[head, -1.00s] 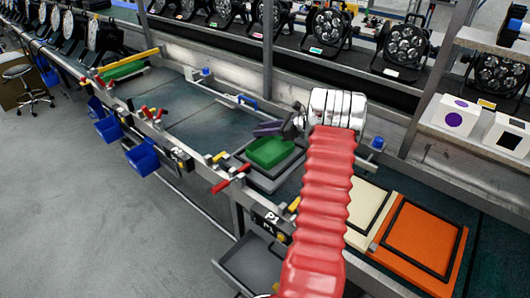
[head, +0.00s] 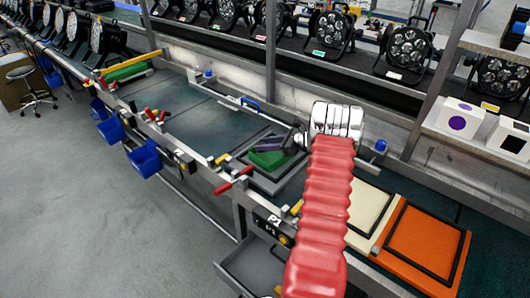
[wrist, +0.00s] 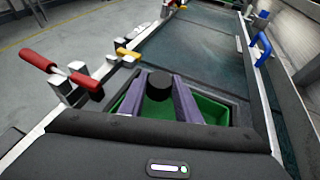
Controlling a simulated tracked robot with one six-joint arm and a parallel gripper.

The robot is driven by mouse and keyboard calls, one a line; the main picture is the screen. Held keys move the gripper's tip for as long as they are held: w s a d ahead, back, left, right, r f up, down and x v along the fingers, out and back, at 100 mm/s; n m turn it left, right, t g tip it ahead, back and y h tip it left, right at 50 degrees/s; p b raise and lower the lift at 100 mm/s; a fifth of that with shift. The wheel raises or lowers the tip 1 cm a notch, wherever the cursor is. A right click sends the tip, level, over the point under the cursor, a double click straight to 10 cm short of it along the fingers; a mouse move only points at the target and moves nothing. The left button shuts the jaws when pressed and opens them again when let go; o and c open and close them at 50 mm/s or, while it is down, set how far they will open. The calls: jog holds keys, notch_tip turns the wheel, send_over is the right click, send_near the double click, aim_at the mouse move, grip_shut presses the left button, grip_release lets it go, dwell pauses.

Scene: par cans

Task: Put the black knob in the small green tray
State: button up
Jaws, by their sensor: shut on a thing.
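The black knob (wrist: 159,86) is between the purple fingertips of my gripper (wrist: 160,92) in the wrist view. The fingers are shut on it. The small green tray (wrist: 213,109) lies below and behind the fingers, and the knob appears over it; its exact height above the tray I cannot tell. In the head view my gripper (head: 268,146) is low over the green tray (head: 268,160), which is partly covered by the gripper. The knob cannot be made out in the head view.
Red-handled clamps (wrist: 38,62) line the bench's front edge beside the tray. A blue handle (wrist: 262,48) stands at the rear. A cream board (head: 366,212) and an orange board (head: 420,243) lie to the right. The dark bench top (head: 195,125) left of the tray is largely clear.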

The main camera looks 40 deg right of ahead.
jog(key=shift+f, duration=1.85)
jog(key=shift+f, duration=0.1)
jog(key=o, duration=0.7)
jog(key=shift+o, duration=0.2)
jog(key=v, duration=1.2)
jog(key=shift+r, duration=0.2)
